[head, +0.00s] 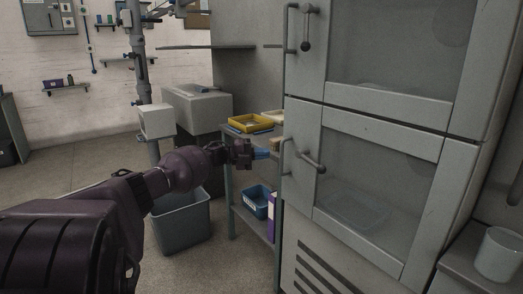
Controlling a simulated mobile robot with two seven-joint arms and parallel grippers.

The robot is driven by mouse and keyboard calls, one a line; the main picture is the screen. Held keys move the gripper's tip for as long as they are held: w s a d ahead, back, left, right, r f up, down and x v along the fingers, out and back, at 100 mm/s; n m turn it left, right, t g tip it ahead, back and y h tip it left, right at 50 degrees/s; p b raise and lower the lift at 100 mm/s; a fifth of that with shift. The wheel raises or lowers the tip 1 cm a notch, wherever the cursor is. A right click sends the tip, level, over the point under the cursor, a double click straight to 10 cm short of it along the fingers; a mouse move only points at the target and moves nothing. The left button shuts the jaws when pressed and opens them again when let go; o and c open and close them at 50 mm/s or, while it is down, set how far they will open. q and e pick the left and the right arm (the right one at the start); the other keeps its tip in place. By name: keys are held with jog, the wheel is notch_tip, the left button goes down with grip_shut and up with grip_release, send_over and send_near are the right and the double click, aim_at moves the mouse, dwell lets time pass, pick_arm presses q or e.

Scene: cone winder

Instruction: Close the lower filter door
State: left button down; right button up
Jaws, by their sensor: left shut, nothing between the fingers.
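The lower filter door (408,136) is a grey framed door with a dark window, on the right of the head view. It looks near flush with the cabinet front, but I cannot tell whether it is fully shut. A bar handle (283,160) runs up its left side, and a lever latch (311,162) sits just right of it. My left gripper (266,154) is shut and empty, just left of the handle; I cannot tell whether it touches it. My right gripper is not in view.
An upper door (395,92) with a like handle sits above. Left of the cabinet stands a shelf with a yellow tray (249,123) and a blue bin (257,201). A grey bin (181,225) stands on the floor. A white cup (498,254) is at lower right.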

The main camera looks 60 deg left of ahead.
pick_arm(q)
jog(key=s+a+b, duration=0.1)
jog(key=s+a, duration=0.5)
jog(key=a, duration=0.2)
jog(key=shift+s+f, duration=0.25)
jog(key=shift+s, duration=0.1)
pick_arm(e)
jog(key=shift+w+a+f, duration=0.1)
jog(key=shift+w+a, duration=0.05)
